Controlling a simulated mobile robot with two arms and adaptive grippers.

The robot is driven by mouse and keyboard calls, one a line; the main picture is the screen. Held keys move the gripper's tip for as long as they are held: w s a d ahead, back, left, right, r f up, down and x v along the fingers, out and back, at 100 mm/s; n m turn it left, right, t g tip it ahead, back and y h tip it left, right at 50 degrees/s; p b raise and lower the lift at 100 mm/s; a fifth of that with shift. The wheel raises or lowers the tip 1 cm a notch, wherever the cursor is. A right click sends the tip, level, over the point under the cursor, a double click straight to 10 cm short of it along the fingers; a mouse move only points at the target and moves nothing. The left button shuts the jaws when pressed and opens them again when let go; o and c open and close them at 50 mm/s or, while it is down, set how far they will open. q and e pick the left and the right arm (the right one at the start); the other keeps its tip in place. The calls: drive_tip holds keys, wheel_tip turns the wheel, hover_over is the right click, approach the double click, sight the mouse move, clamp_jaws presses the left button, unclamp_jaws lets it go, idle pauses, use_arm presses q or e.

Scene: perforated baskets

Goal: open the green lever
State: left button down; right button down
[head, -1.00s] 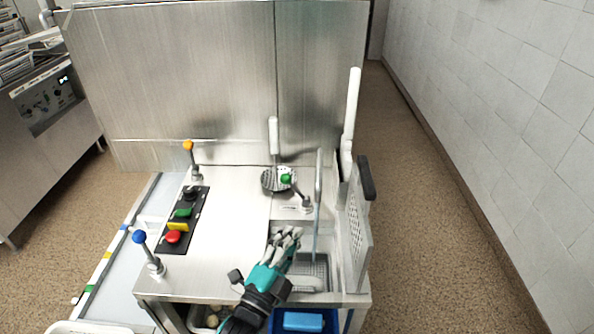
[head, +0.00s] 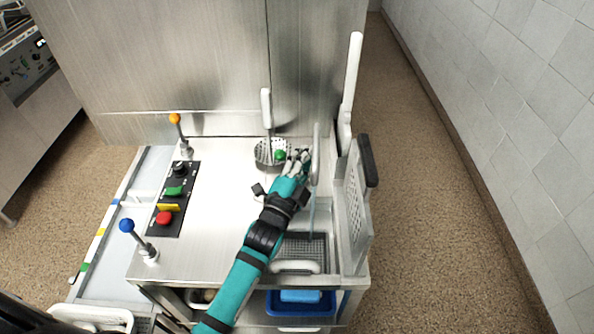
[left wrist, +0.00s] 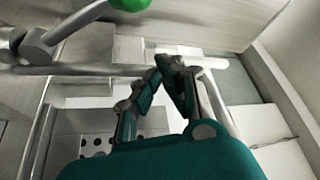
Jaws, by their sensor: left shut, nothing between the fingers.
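The green lever has a round green knob (head: 280,155) at the back right of the steel counter, next to a round perforated strainer. In the left wrist view the knob (left wrist: 129,4) is at the top edge, on a metal rod that runs down to a pivot at the left. My left gripper (head: 299,158) is just right of the knob and hides the lever's base in the head view. Its fingers (left wrist: 170,64) are shut with nothing between them. Whether it touches the lever cannot be told. My right gripper is not in view.
A blue-knobbed lever (head: 127,226) and an orange-knobbed lever (head: 174,118) stand at the left, beside a black button panel (head: 158,222). A perforated basket (head: 357,210) stands upright at the right.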

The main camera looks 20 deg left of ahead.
use_arm(q)
drive_tip(key=a, duration=0.1)
drive_tip(key=a+f, duration=0.1)
drive_tip(key=a, duration=0.1)
drive_tip(key=shift+s+a+f, duration=0.3)
drive_tip(key=shift+f, duration=0.1)
drive_tip(key=shift+n+t, duration=0.3)
drive_tip(key=shift+n, duration=0.5)
drive_tip(key=a+f, duration=0.1)
drive_tip(key=a, duration=0.1)
drive_tip(key=s+a+f+b, duration=0.1)
drive_tip(key=shift+a+f, duration=0.1)
drive_tip(key=shift+a, duration=0.25)
